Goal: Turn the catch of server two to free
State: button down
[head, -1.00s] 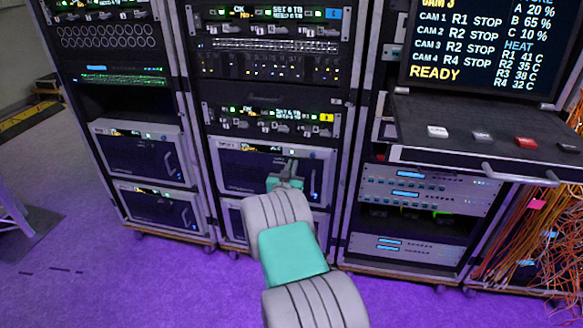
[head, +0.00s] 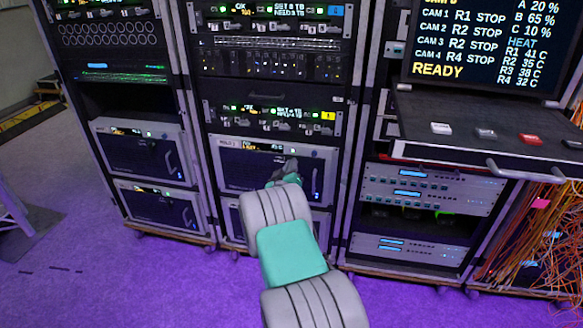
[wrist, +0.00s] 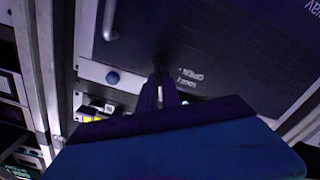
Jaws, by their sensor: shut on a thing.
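Server two appears to be the dark-fronted unit (head: 245,168) in the middle rack, with a pale frame and an upright handle (head: 315,180) on its right. My gripper (head: 289,167) is at its upper front, left of that handle. In the wrist view the fingers (wrist: 160,84) are close together at the front's edge. They are shut on the catch, which they mostly hide, so its exact angle cannot be told. Upside-down lettering (wrist: 190,77) beside the fingertips reads OPEN, with a second word that looks like LOCK.
A similar unit (head: 140,152) stands in the left rack. A shelf with buttons (head: 487,134) juts out at right below a screen (head: 480,45). Loose orange cables (head: 520,245) hang at far right. Purple floor lies clear in front.

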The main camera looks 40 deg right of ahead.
jog(key=n, duration=0.3)
jog(key=n+p, duration=0.1)
jog(key=n, duration=0.3)
jog(key=f+n, duration=0.1)
jog(key=n, duration=0.3)
jog(key=shift+w+a+f+p, duration=0.1)
jog(key=shift+w+a+p, duration=0.1)
jog(key=shift+p, duration=0.1)
jog(key=shift+n, duration=0.3)
jog(key=c, duration=1.6)
grip_release()
jog(key=shift+o, duration=0.2)
jog(key=v, duration=0.8)
jog(key=shift+p, duration=0.35)
